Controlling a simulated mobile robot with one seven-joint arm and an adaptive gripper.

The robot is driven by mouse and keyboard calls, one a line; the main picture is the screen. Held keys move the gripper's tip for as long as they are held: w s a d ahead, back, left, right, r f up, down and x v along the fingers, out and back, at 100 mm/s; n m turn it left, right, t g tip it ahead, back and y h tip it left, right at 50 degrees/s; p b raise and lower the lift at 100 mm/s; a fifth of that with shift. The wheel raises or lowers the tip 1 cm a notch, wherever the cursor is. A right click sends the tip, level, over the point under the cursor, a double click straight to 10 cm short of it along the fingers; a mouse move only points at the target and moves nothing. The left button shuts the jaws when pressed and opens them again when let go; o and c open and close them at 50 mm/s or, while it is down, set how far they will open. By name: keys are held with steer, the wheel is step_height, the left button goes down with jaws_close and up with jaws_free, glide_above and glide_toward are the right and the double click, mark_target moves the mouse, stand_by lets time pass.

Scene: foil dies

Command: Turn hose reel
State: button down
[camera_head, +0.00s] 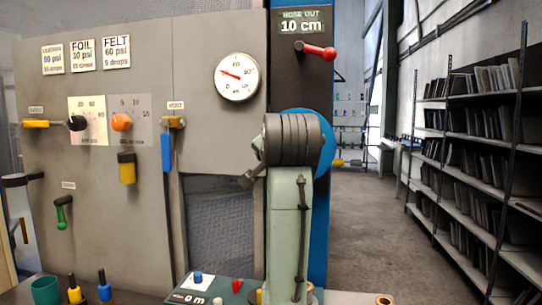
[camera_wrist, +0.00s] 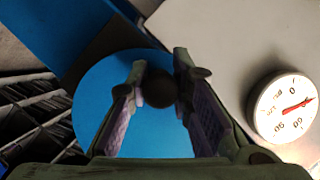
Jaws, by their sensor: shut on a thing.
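The hose reel is a blue disc (camera_head: 327,142) on the dark-and-blue post, mostly hidden behind my arm in the head view. In the wrist view the blue disc (camera_wrist: 97,92) fills the middle. A dark round knob (camera_wrist: 158,90) stands out from its upper right part. My gripper (camera_wrist: 160,74) has its two fingers on either side of this knob, shut on it. The head view hides my gripper behind my arm. A sign (camera_head: 302,22) above reads "HOSE OUT 10 cm".
A red-knobbed lever (camera_head: 316,50) sticks out above the reel. A white gauge (camera_head: 237,76) is on the grey panel to the left, with several coloured knobs and valves. Bottles and a green cup (camera_head: 45,289) stand at lower left. Shelves (camera_head: 480,150) line the right; floor there is free.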

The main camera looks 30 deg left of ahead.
steer(key=shift+f, duration=0.1)
stand_by(0.3)
steer(key=c, duration=1.4)
jaws_free()
steer(key=shift+c, duration=0.2)
steer(key=shift+s+d, duration=0.1)
steer(key=v, duration=0.7)
steer(key=shift+s, duration=0.1)
